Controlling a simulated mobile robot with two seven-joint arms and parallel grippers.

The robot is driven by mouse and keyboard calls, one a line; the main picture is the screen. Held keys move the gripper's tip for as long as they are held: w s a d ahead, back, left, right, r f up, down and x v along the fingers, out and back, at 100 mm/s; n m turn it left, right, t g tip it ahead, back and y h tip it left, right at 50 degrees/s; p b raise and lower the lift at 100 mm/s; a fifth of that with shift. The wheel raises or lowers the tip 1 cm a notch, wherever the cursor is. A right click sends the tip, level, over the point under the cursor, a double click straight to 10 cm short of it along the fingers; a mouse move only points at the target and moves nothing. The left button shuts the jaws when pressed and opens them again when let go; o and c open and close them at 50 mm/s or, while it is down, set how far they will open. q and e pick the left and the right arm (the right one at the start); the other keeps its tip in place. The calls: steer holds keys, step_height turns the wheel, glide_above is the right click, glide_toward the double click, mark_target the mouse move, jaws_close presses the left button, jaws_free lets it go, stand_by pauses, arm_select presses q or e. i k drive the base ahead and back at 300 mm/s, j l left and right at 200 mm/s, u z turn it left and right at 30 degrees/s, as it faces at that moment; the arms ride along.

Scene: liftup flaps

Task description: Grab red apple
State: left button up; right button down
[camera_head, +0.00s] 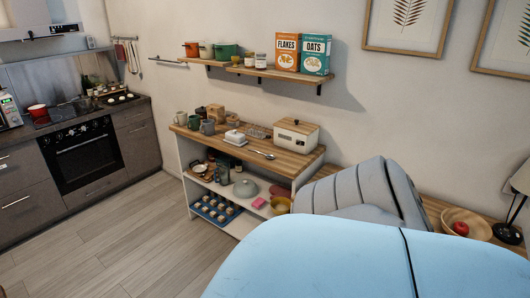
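The red apple (460,228) lies in a round wooden bowl (481,232) near the right edge of the head view. The bowl rests on a low wooden surface (434,206) against the wall. The apple is small in the picture, and its lower part is hidden in the bowl. Neither my left nor my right gripper is in view.
A grey ribbed cushioned shape (365,192) and a large light blue rounded shape (330,262) fill the near foreground before the bowl. A lamp-like object with a black base (508,234) stands right beside it. Wooden shelving (290,160) is left; open floor (120,235) lies further left.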

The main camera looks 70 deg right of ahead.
mark_target(459, 227)
steer(key=z, duration=3.9)
steer(key=i+u, duration=0.1)
steer(key=u, duration=0.3)
steer(key=i+l+u, duration=0.1)
steer(key=u, duration=0.25)
steer(key=i+l+u, duration=0.5)
steer(key=i+l, duration=0.25)
steer(key=l, duration=0.15)
